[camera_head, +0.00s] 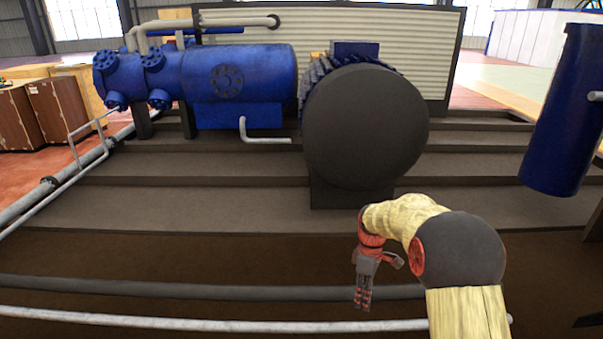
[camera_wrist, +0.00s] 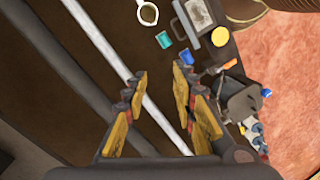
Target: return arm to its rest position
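My arm, pale yellow with a dark joint and red parts, bends over at the lower right of the head view. My gripper (camera_head: 362,307) hangs from it, pointing down in front of the dark steps. In the wrist view my gripper (camera_wrist: 161,76) shows yellow-padded fingers standing apart with a clear gap. Nothing is held between them. A light pipe passes behind the gap, farther off.
A light pipe (camera_head: 200,324) and a dark pipe (camera_head: 200,288) run low across the front. A large dark cylinder (camera_head: 365,128) stands behind the arm; a blue tank (camera_head: 565,110) is at right. Small objects, including a teal one (camera_wrist: 184,57), lie beyond the fingers.

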